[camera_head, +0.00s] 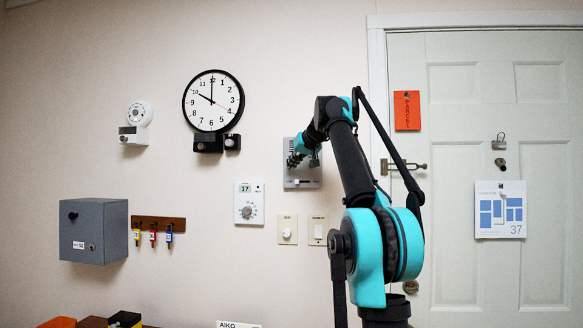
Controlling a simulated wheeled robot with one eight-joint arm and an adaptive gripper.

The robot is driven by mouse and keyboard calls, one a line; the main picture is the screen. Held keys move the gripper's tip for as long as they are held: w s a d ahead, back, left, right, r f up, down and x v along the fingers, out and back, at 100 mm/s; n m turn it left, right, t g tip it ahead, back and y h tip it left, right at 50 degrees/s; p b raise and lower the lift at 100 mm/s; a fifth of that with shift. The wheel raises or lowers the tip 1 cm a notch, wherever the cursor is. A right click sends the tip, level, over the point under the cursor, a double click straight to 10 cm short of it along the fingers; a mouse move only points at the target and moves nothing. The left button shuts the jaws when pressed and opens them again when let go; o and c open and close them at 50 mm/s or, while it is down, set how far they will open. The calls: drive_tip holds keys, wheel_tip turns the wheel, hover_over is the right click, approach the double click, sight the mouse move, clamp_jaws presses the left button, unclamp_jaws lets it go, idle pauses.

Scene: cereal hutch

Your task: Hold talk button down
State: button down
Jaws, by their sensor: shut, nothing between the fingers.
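A grey intercom-like panel (302,182) is fixed to the wall left of the door. My gripper (294,161) is in front of the panel's upper left part, with its fingers shut and empty. The gripper and wrist cover much of the panel's upper half. No talk button can be made out; the gripper may hide it. Whether the fingertips touch the panel cannot be told from this view. A small light slider or bar shows low on the panel, below the gripper.
A clock (213,101) hangs upper left. A grey key box (94,231) is at left. The door (460,260) is at right.

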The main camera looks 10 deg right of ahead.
drive_tip(key=shift+s, duration=0.1)
drive_tip(key=s, duration=0.1)
drive_tip(key=s+a, duration=0.1)
drive_tip(key=s, duration=0.2)
drive_tip(key=shift+s+a, duration=0.3)
drive_tip(key=shift+s, duration=0.05)
idle(0.3)
idle(0.3)
drive_tip(key=s+f+g+h, duration=0.15)
drive_tip(key=s+f, duration=0.35)
drive_tip(key=f, duration=1.3)
drive_tip(key=s+f+g, duration=0.3)
drive_tip(key=s+f, duration=0.2)
drive_tip(key=f, duration=1.4)
drive_tip(key=s+d+f+g+h, duration=0.1)
drive_tip(key=s+d+f, duration=0.1)
drive_tip(key=s+f, duration=1.2)
drive_tip(key=s+d+f+m+g+h, duration=0.1)
drive_tip(key=s+d+f+g, duration=0.1)
drive_tip(key=s+f, duration=1.3)
wheel_tip(320, 180, down, 2)
drive_tip(key=shift+s+f+h, duration=0.2)
drive_tip(key=shift+s+h, duration=0.05)
drive_tip(key=shift+h, duration=0.1)
